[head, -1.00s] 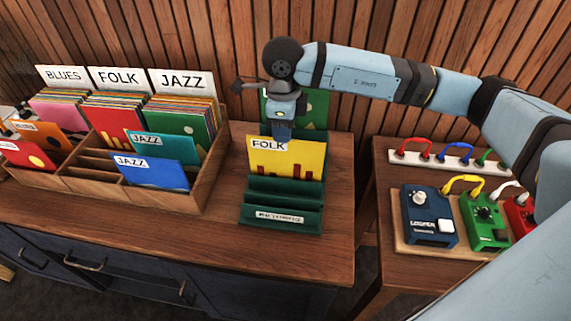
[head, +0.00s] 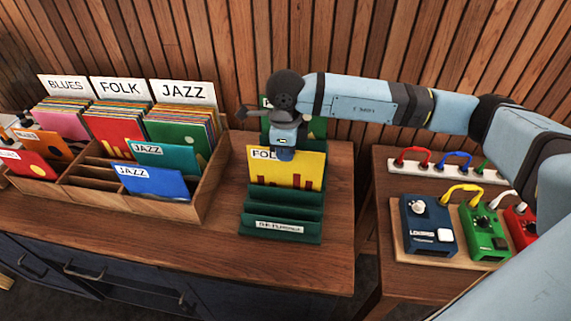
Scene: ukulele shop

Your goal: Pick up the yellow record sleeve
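The yellow record sleeve (head: 308,171), labelled FOLK, stands upright in the green stepped rack (head: 280,227) on the wooden counter. A green sleeve (head: 316,127) stands behind it. My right gripper (head: 285,154) points down at the top edge of the yellow sleeve and covers part of its label. Its fingertips are small and overlap the sleeve, so I cannot tell whether they are open or closed on it. My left gripper is not clearly in view; only a bit of something dark shows at the far left edge.
A wooden record crate (head: 205,190) with several sleeves and BLUES, FOLK and JAZZ dividers stands to the left. A side table to the right holds pedals (head: 430,225) and a white strip with coloured cables (head: 445,171). A slatted wall is close behind.

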